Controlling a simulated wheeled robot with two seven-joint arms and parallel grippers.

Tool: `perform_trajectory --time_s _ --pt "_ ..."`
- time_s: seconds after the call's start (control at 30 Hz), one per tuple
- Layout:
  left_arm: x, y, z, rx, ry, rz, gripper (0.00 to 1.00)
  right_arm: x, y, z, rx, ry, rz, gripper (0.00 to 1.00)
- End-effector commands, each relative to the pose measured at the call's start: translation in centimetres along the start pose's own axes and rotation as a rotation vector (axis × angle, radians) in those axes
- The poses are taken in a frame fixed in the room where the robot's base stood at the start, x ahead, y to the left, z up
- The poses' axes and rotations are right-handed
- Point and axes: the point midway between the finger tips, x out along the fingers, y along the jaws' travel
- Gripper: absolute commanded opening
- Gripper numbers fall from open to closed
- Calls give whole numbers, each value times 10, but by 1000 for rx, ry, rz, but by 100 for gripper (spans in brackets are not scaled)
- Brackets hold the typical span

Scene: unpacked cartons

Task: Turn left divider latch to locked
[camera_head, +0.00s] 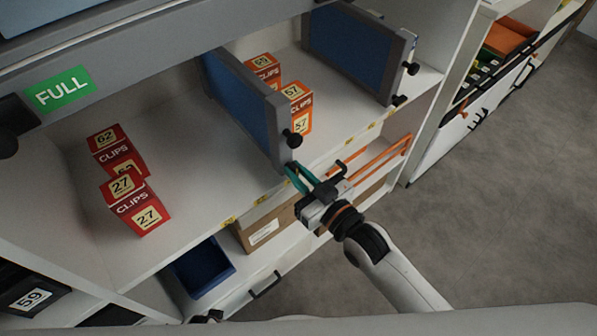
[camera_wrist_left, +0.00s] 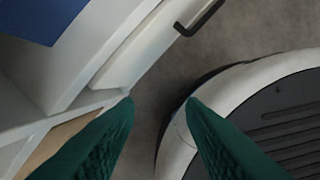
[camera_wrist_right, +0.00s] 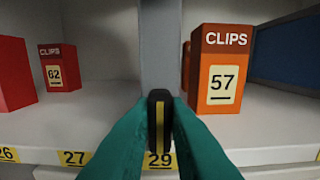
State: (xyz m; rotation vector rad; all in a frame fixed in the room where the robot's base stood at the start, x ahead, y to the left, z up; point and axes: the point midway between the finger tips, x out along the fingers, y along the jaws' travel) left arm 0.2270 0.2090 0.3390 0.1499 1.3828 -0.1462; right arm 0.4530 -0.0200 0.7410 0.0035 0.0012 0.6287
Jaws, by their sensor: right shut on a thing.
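The left divider (camera_head: 243,105) is a blue panel in a grey frame, upright on the shelf. A dark knob (camera_head: 292,138) sits on its front edge, above my right gripper (camera_head: 294,170). In the right wrist view, the green fingers of my right gripper (camera_wrist_right: 160,122) are shut on the left divider latch (camera_wrist_right: 159,103), a black piece with a yellow stripe. It stands upright in front of the grey divider post (camera_wrist_right: 161,45). The fingers hide its lower sides. My left gripper (camera_wrist_left: 160,101) is open and empty, over the floor beside the shelf unit.
Red clips boxes (camera_head: 137,207) stand left of the left divider and orange ones (camera_head: 299,105) right of it. A right divider (camera_head: 350,50) stands further along. Below are a blue bin (camera_head: 203,268) and a cardboard carton (camera_head: 265,230). The grey floor at right is clear.

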Motion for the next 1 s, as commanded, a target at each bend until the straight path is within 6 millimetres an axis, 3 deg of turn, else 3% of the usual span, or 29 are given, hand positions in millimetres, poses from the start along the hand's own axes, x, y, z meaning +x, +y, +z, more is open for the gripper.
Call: perform_trajectory --time_s 0.3,0.67,0.7,0.83,1.0 --pt "23 -2 -38 5 31 -3 36 0 0 1 102 2 0 0" --pt "27 -2 -44 6 31 -3 36 0 -1 0 122 1 -1 0" --pt "27 -2 -44 7 31 -3 36 0 -1 0 122 1 -1 16" --pt "27 -2 -44 7 31 -3 36 0 -1 0 121 1 -1 36" --pt "27 -2 -44 7 32 -3 36 0 -1 0 121 1 -1 36"
